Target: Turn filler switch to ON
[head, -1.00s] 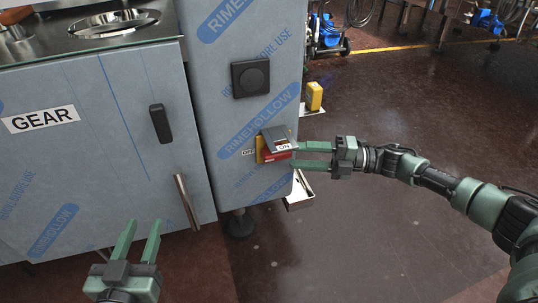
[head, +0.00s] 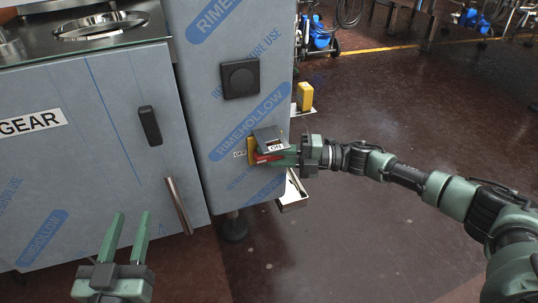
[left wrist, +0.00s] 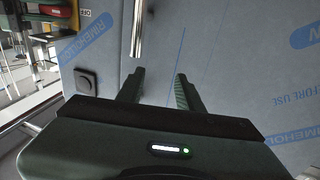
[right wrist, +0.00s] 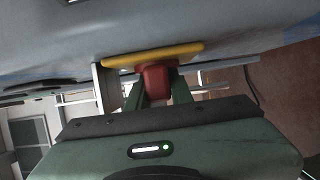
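The filler switch has a red part (head: 268,158) on a yellow plate (head: 253,152), under a grey hood, on the film-wrapped cabinet front. An OFF label (head: 239,154) is at its left and an ON label (head: 275,147) at its right. My right gripper (head: 285,156) is at the switch from the right. In the right wrist view its fingers (right wrist: 157,88) stand on both sides of the red knob (right wrist: 156,78), about open width apart; contact is unclear. My left gripper (head: 127,240) is open and empty in front of the lower cabinet, also in the left wrist view (left wrist: 160,85).
A black square dial (head: 239,79) sits above the switch. A GEAR door with a black latch (head: 149,125) and a metal bar handle (head: 178,205) is at left. A yellow block (head: 304,96) sticks out behind.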

